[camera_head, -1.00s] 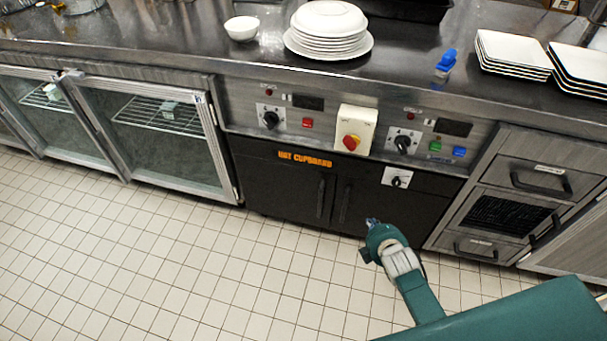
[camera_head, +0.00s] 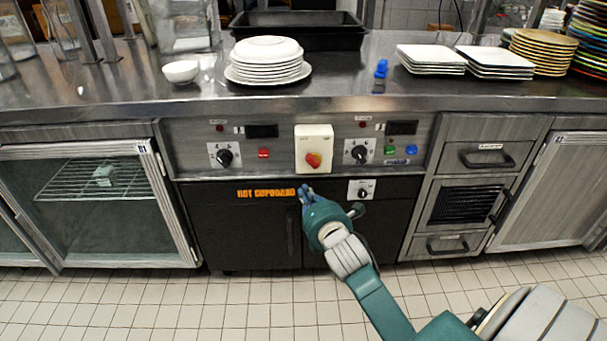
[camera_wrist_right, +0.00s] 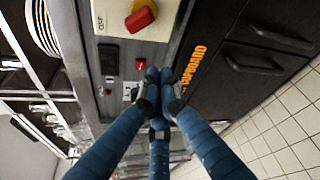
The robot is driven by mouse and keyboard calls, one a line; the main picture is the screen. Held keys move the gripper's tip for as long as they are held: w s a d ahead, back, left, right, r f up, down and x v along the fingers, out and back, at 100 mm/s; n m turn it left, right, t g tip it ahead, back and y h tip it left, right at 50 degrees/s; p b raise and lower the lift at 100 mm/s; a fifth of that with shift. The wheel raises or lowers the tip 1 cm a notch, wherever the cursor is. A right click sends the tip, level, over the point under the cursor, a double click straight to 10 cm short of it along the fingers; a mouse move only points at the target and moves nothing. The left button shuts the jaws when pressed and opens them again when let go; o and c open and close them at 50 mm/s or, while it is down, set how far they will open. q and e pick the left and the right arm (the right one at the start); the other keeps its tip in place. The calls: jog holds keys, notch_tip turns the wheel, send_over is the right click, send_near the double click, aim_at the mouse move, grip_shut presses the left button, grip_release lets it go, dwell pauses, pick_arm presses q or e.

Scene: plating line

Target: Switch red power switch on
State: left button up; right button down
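The red power switch (camera_head: 313,160) is a red rotary knob on a pale box with a yellow patch, in the middle of the metal control panel. It shows at the top of the right wrist view (camera_wrist_right: 140,18). My right gripper (camera_head: 305,192) is just below the box, in front of the dark cupboard's top edge and apart from the knob in the picture. In the right wrist view its blue fingers (camera_wrist_right: 159,88) converge with nothing seen between them; how far they are apart is unclear. My left gripper is out of view.
Black dials (camera_head: 224,156), small buttons (camera_head: 264,153) and displays flank the box. The counter (camera_head: 340,95) above holds stacked round plates (camera_head: 268,62), a white bowl (camera_head: 181,71), square plates (camera_head: 431,58) and a blue item (camera_head: 381,70). The tiled floor in front is clear.

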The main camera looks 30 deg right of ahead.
aim_at(313, 161)
jog(key=w+d, duration=0.1)
jog(key=w, duration=0.1)
jog(key=w+d+b, duration=0.1)
jog(key=w+d, duration=0.1)
jog(key=w, duration=0.1)
jog(key=w+d+b, duration=0.1)
jog(key=w, duration=0.2)
jog(key=shift+d+f, duration=0.1)
jog(key=shift+d, duration=0.25)
jog(key=shift+s+d+r, duration=0.15)
jog(key=shift+d+r, duration=0.1)
jog(key=shift+r, duration=0.05)
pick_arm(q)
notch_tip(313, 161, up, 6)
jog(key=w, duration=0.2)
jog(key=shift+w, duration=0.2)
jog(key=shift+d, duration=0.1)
